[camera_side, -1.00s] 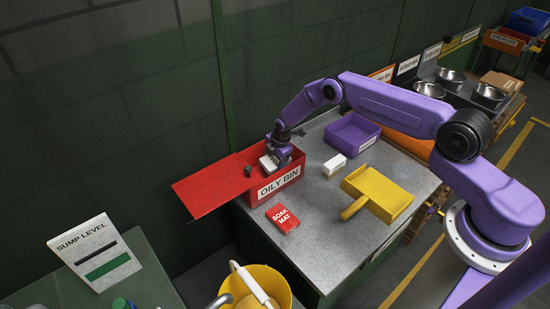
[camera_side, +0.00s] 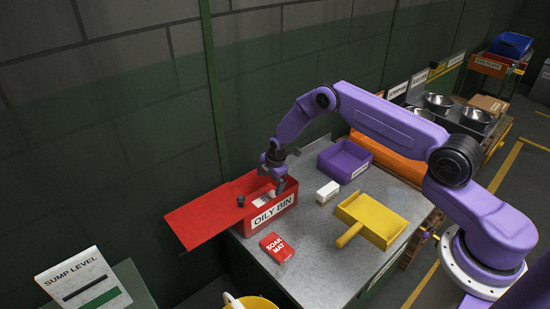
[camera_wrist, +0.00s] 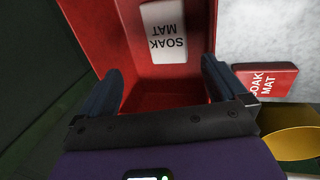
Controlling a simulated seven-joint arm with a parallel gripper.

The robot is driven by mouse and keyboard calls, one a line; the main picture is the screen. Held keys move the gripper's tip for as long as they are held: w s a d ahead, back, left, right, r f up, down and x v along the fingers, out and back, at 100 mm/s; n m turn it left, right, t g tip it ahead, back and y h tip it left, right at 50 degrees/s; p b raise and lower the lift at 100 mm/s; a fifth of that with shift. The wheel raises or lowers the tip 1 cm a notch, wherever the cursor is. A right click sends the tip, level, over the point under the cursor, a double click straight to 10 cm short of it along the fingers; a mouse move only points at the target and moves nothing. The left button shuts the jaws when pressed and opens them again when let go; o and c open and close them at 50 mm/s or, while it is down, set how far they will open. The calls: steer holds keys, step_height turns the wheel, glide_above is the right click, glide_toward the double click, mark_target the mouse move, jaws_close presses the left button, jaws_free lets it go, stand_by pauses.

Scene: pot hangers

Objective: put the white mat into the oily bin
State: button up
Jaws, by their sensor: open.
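The white mat (camera_wrist: 163,32), marked SOAK MAT, lies inside the red oily bin (camera_side: 270,213), and part of it (camera_side: 262,196) shows in the side view. In the wrist view the bin's red floor (camera_wrist: 160,98) shows around it. The bin's flat red lid (camera_side: 210,213) is swung out to the left, so the bin is open. My gripper (camera_wrist: 163,88) is open and empty over the bin, its fingers apart from the mat. In the side view my gripper (camera_side: 277,187) is at the bin's back right part.
A red soak mat (camera_side: 277,247) lies on the bench in front of the bin. A small white box (camera_side: 328,191), a purple tray (camera_side: 345,160) and a yellow scoop (camera_side: 371,219) stand to the right. Bare bench lies between them.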

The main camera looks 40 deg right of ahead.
steer(key=v, duration=1.2)
steer(key=s+a+r+m+g, duration=0.1)
steer(key=s+a+r, duration=0.5)
steer(key=s+r, duration=0.25)
steer(key=s+a+r+m, duration=0.2)
steer(key=s+a+r, duration=0.5)
steer(key=s, duration=0.3)
steer(key=s+d+r, duration=0.2)
steer(key=s, duration=0.6)
steer(key=s+d+r+m+g, duration=0.1)
steer(key=s+d+r, duration=0.1)
steer(key=s, duration=0.7)
steer(key=s+d+r+m, duration=0.1)
steer(key=s+d+r, duration=0.1)
steer(key=s, duration=0.7)
steer(key=shift+d+g, duration=0.3)
steer(key=shift+d, duration=0.05)
steer(key=shift+r, duration=0.15)
